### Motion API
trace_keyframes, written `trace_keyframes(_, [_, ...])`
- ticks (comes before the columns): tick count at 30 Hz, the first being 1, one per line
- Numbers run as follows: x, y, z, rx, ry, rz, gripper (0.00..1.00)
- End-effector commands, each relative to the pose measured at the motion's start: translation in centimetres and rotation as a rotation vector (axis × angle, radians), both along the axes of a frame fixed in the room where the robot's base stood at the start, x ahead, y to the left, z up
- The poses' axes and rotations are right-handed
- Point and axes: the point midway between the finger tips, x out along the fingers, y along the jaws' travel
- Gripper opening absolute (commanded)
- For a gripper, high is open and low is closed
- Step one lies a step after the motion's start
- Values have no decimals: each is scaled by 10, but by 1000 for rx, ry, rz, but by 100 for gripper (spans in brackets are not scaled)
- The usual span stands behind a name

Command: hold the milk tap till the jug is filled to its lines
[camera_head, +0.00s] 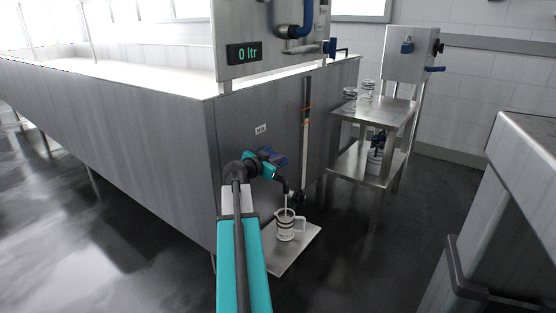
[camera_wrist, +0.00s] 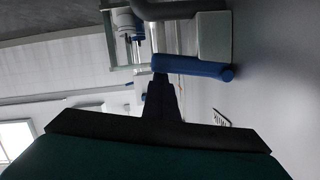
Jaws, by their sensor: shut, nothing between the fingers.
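The jug (camera_head: 286,231), pale with dark lines and a handle on its right, stands upright below the tap spout on the side of the steel vat (camera_head: 160,140). A thin pale stream seems to run from the spout into it; I cannot read the level. In the wrist view the tap shows a grey body and a blue lever (camera_wrist: 200,68). My gripper (camera_wrist: 160,80) is shut and empty, its dark tips at the lever's left end, seemingly touching it. In the camera_head view my wrist mostly hides the fingers.
The jug's metal shelf (camera_head: 300,253) is low at the vat's side. A display (camera_head: 245,53) above reads 0 ltr. A two-tier steel table (camera_head: 385,110) with jars stands behind, right. A steel counter (camera_head: 520,190) is at the right; dark floor lies between.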

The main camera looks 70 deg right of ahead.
Motion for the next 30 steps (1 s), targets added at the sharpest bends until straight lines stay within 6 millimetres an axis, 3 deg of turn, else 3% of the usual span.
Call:
trace_keyframes(17, [0, 1, -2, 9, -6, 0, 0])
trace_keyframes(28, [-3, 5, 42, 0, -4, 3, 0])
trace_keyframes(30, [-3, 14, 43, 2, -3, 2, 0])
